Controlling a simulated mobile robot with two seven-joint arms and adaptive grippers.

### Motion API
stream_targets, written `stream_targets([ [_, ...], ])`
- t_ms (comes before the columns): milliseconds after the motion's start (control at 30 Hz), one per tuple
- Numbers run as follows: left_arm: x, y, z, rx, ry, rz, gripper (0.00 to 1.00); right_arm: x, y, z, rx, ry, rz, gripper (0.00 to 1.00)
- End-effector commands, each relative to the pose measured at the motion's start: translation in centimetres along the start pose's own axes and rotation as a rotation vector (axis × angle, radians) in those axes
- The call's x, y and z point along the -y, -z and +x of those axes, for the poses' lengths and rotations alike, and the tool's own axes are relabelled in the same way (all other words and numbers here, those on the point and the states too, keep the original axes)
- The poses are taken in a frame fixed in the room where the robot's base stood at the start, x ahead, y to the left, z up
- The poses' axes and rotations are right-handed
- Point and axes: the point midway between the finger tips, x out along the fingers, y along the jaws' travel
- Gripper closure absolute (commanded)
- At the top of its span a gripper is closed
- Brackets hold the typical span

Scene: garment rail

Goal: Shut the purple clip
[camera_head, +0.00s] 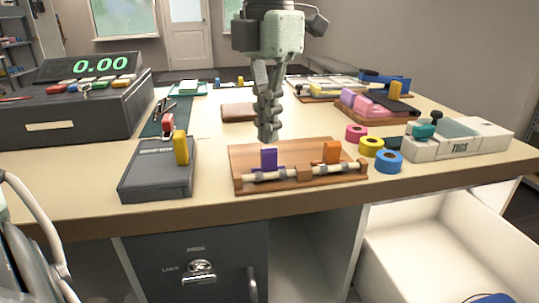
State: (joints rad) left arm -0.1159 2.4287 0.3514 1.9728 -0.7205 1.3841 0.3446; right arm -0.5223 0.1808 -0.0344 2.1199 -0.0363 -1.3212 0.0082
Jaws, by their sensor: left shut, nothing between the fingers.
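The purple clip (268,159) stands upright at the left part of a pale rod on a wooden board (240,160) near the desk's front edge. An orange clip (331,152) stands on the same rod further right. My left gripper (268,137) points down just above the purple clip, its fingers together and nothing between them. The fingertips look close to the clip's top; I cannot tell whether they touch. My right gripper is not in view.
A dark box with a yellow lever (181,147) stands left of the board. Pink, yellow and blue tape rolls (389,161) lie to its right, beside a white device (460,138). A cash register (70,115) stands at left. An open white drawer (440,240) juts out at lower right.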

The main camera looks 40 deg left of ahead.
Motion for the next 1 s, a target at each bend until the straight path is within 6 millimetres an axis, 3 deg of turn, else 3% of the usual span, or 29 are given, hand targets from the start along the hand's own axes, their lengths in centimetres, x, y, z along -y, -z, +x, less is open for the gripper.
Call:
stream_targets([
  [367, 0.3, 0.1, -3.4, 0.004, -0.001, 0.000, 1.00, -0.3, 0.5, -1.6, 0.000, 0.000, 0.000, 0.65],
  [600, 0.5, 0.2, -5.0, 0.004, -0.002, -0.001, 1.00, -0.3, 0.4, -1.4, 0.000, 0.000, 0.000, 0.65],
  [1000, 0.6, 0.3, -5.4, 0.004, -0.001, -0.001, 1.00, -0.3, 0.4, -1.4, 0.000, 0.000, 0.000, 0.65],
])
